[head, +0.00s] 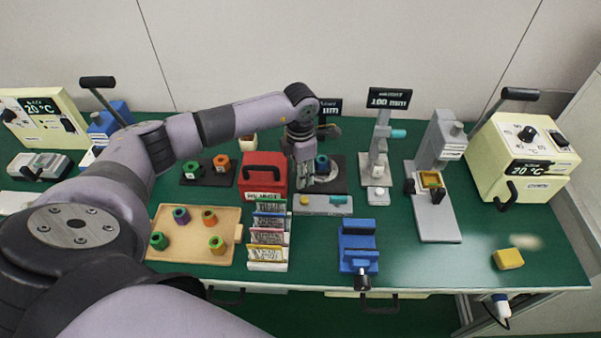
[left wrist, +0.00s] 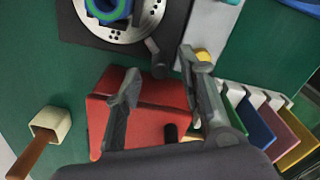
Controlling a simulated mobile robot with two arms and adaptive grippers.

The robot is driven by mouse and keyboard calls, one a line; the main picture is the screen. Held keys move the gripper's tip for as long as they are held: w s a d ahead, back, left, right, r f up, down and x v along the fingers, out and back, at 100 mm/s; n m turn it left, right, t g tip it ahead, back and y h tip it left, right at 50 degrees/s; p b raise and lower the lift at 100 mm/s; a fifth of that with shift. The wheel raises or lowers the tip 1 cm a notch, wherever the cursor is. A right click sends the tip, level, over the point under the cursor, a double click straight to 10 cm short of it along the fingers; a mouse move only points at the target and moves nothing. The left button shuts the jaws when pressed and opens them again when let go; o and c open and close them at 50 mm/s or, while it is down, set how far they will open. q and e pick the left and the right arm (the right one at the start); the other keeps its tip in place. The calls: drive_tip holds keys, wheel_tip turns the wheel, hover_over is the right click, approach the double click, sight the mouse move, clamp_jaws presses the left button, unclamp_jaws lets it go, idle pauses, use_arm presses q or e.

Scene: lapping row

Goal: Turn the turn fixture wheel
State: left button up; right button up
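The turn fixture has a round metal wheel (left wrist: 150,18) on a dark base (head: 338,178). A blue and green ring-shaped part (left wrist: 110,8) sits on the wheel; it also shows in the head view (head: 321,163). A short grey lever or peg (left wrist: 157,58) stands at the wheel's near edge in the left wrist view. My left gripper (head: 305,178) is at the left side of the fixture and partly hides it in the head view. In the left wrist view its fingers (left wrist: 160,74) are spread and empty, over the red box, with the wheel beyond them. My right gripper does not show.
A red box (head: 262,173) with a black handle stands left of the fixture. Colored holders (head: 268,238), a grey block with buttons (head: 322,205) and a blue vise (head: 357,247) are in front. A gauge stand (head: 379,165) is right.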

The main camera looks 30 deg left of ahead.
use_arm(q)
drive_tip(key=shift+f, duration=0.8)
drive_tip(key=shift+c, duration=0.2)
clamp_jaws()
